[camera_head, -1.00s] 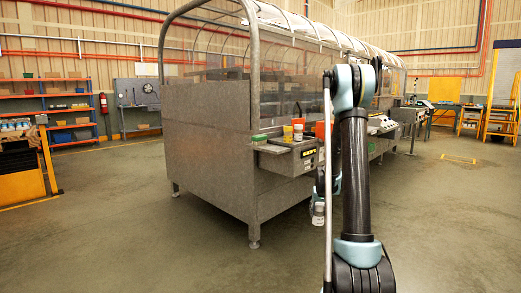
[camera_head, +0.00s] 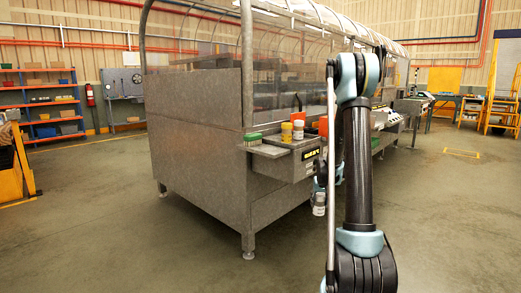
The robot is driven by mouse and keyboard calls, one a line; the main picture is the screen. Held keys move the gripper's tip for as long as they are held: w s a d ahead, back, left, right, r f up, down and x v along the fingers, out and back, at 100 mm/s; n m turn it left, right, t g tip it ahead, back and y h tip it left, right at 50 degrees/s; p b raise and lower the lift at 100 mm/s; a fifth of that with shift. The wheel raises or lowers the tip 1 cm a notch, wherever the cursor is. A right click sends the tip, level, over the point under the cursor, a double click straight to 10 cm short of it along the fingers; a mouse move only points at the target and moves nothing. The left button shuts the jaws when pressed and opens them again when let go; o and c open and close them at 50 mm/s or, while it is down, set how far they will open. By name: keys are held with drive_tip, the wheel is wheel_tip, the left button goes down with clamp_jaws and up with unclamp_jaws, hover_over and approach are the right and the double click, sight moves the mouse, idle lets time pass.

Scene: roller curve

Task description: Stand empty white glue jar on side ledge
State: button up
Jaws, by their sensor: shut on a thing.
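A small whitish jar (camera_head: 319,203) hangs low beside my arm, left of its dark link. My gripper (camera_head: 319,191) is shut on it from above; its fingers are small and partly hidden by my arm. The jar hangs roughly upright, clear of the floor, in front of and below the side ledge (camera_head: 270,150). The ledge is a grey metal shelf on the near end of the machine's side. Whether the jar is empty does not show.
On the ledge stand a green item (camera_head: 253,138), a yellow jar (camera_head: 287,132) and a white jar (camera_head: 298,130). An orange-red item (camera_head: 323,125) is beside them. The ledge's front middle looks bare. The large metal machine (camera_head: 200,120) stands behind; the floor in front is clear.

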drive_tip(key=shift+w+a, duration=0.15)
drive_tip(key=shift+a, duration=0.05)
drive_tip(key=shift+a, duration=0.1)
